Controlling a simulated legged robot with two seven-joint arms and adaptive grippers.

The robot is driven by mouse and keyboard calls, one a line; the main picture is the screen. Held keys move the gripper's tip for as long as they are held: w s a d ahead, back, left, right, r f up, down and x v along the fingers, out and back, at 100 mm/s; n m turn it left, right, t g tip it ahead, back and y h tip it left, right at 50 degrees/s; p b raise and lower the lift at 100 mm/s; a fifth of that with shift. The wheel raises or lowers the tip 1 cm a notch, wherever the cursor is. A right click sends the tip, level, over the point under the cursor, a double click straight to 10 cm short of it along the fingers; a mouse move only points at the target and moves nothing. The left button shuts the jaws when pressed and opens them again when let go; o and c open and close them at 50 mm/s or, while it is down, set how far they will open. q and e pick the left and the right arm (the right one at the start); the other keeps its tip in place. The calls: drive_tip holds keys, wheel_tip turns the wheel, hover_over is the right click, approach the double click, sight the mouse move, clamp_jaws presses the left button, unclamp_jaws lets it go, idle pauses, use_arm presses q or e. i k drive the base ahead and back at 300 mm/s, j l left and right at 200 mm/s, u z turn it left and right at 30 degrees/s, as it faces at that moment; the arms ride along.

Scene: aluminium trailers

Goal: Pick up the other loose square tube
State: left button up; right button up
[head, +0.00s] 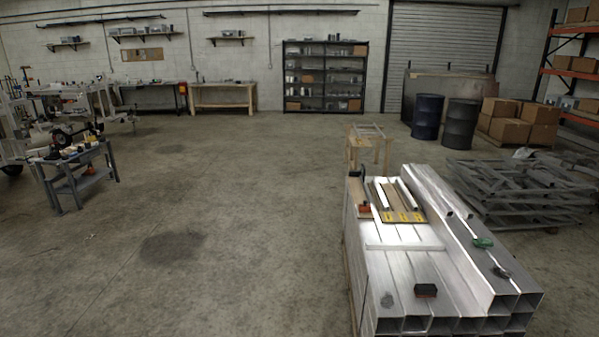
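A stack of large silver square tubes (385,278) lies at the lower right, open ends toward me. On top lies a dark and tan board with yellow markings (404,217). Two slim pale square tubes, a left one (381,195) and a right one (408,194), lie lengthwise on this board, apart from each other. A pale flat bar (403,246) lies crosswise just in front of the board. I cannot tell which tube is meant by the other one. Neither of my grippers is in view.
On the stack lie an orange-and-black clamp (365,209), a green-handled tool (482,242), and a dark red-black block (426,290). A wooden stand (368,150) is behind it. Metal frames (520,190) are piled to its right. The floor (200,220) to its left is open.

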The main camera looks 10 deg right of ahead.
sight(383, 245)
drive_tip(key=i+l, duration=0.1)
drive_tip(key=i, duration=0.85)
drive_tip(key=i+u, duration=0.1)
drive_tip(key=i, duration=0.9)
drive_tip(key=l, duration=0.1)
